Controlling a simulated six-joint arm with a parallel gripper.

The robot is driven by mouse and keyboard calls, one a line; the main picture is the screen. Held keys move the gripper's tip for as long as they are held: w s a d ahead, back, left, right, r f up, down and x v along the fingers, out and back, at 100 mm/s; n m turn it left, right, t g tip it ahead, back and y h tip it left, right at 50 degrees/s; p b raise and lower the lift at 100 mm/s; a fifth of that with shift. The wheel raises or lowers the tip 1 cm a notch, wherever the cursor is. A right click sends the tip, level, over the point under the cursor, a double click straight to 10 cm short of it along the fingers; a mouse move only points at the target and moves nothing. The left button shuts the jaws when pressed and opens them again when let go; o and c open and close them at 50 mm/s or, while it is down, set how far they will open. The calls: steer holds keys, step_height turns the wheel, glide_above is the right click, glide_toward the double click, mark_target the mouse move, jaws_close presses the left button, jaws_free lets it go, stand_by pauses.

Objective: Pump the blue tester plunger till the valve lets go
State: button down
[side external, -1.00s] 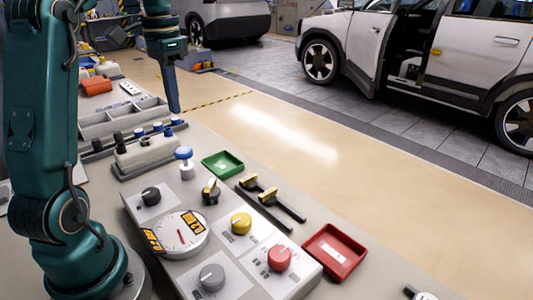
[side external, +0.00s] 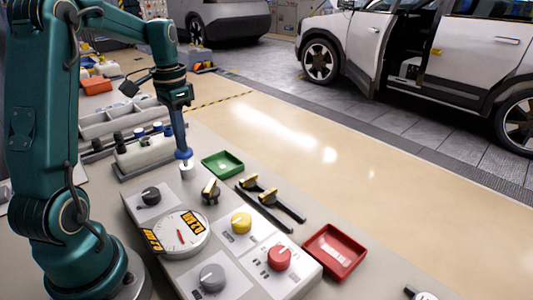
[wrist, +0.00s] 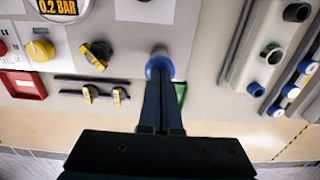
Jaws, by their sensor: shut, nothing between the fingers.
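The blue tester plunger (side external: 184,156) stands on its pale base (side external: 187,171) at the back end of the panel. My gripper (side external: 182,148) is shut and empty, pointing down with its fingertips at the top of the plunger. They look in contact with it. In the wrist view the blue plunger (wrist: 159,66) shows just beyond the closed fingertips (wrist: 160,84), which hide part of it. The round gauge (side external: 181,234) has a white face, a red needle and yellow labels; one label reads 0.2 BAR in the wrist view (wrist: 60,8). I cannot tell which part is the valve.
Black, yellow, grey and red knobs (side external: 279,257) sit on the panel. A black-and-yellow handle (side external: 210,190) stands near the plunger. A green tray (side external: 237,163), two black tools (side external: 275,199) and a red tray (side external: 350,268) lie to the right.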

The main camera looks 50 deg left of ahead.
steer(key=shift+f, duration=1.45)
step_height(320, 180, up, 14)
steer(key=shift+r, duration=0.25)
stand_by(0.9)
